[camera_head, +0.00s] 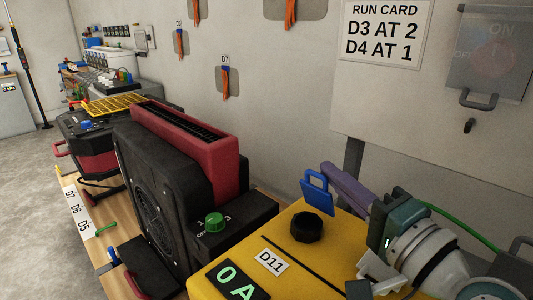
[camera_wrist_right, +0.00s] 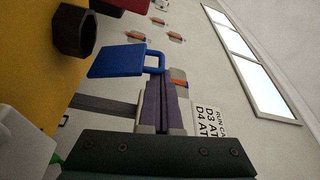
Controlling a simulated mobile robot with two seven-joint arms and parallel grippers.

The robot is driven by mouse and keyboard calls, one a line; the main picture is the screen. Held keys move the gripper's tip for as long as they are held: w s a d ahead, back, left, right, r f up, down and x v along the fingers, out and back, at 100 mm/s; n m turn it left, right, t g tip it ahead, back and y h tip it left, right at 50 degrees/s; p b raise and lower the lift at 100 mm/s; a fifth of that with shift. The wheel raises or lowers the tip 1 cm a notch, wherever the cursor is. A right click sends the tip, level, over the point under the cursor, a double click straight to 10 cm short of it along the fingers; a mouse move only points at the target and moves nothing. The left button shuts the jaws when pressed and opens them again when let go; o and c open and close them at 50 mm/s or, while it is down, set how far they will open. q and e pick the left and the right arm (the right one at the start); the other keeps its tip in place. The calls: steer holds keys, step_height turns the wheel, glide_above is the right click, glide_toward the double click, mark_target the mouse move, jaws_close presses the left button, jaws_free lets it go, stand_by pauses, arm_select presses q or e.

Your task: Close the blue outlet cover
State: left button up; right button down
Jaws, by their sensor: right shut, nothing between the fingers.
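The blue outlet cover (camera_head: 317,194) stands raised, open, at the back edge of the yellow D11 machine (camera_head: 295,255). Its loop handle is at the top. The black round outlet (camera_head: 306,227) in front of it is uncovered. My right gripper (camera_head: 328,170), with purple fingers, is shut and empty, its tips close behind the cover's handle. In the right wrist view the blue cover (camera_wrist_right: 118,60) and its loop lie just beyond the purple fingertips (camera_wrist_right: 161,78); I cannot tell whether they touch. The black outlet (camera_wrist_right: 75,30) also shows there. My left gripper is not in view.
A black and red dryer (camera_head: 185,150) with a green knob (camera_head: 214,222) stands left of the yellow machine. The wall behind carries a run card (camera_head: 383,32) and a grey switch box (camera_head: 489,55). Open air lies above the outlet.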

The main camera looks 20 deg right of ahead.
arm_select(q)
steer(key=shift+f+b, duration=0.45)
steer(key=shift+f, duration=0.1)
arm_select(e)
steer(key=shift+s+a+f+n+t, duration=0.2)
steer(key=shift+a+n, duration=0.2)
steer(key=shift+n, duration=0.3)
steer(key=shift+s+a+f+n+t, duration=0.2)
steer(key=shift+a+n, duration=0.2)
steer(key=shift+n, duration=0.3)
steer(key=shift+r, duration=0.15)
